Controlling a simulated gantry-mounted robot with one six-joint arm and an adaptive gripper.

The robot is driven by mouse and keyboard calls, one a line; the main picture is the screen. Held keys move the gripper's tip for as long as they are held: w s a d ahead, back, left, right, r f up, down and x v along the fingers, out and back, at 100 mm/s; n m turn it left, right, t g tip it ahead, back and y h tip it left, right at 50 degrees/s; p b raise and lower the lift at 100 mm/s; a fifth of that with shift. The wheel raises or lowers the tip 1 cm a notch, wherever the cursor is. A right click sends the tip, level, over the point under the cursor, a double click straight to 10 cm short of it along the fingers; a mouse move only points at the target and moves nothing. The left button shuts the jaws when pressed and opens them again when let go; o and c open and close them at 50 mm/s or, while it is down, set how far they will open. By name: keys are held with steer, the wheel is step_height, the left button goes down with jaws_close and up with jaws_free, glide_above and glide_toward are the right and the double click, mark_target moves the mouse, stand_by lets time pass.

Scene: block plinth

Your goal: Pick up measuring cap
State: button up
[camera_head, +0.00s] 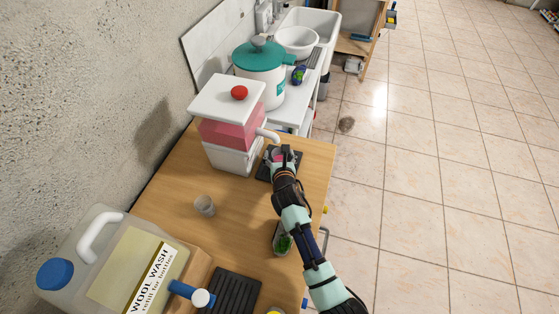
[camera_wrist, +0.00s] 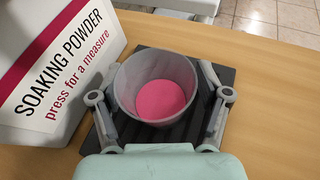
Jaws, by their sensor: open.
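A grey, slightly see-through measuring cap (camera_wrist: 125,82) with pink powder (camera_wrist: 162,98) in its bottom stands upright on a black ribbed mat (camera_wrist: 228,76). My gripper (camera_wrist: 160,95) is open, with one finger on each side of the cap; I cannot tell whether either finger touches it. In the head view my gripper (camera_head: 283,160) is over the mat (camera_head: 264,172) in front of the soaking powder dispenser (camera_head: 228,158), and largely hides the cap.
A small clear cup (camera_head: 204,205) stands on the wooden table (camera_head: 170,192). A wool wash jug (camera_head: 130,262) is at the near left. A green-filled container (camera_head: 282,240) stands beside my arm. The dispenser's spout (camera_head: 268,135) is close to my gripper.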

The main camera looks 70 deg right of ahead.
steer(key=c, duration=1.2)
steer(key=shift+r, duration=0.1)
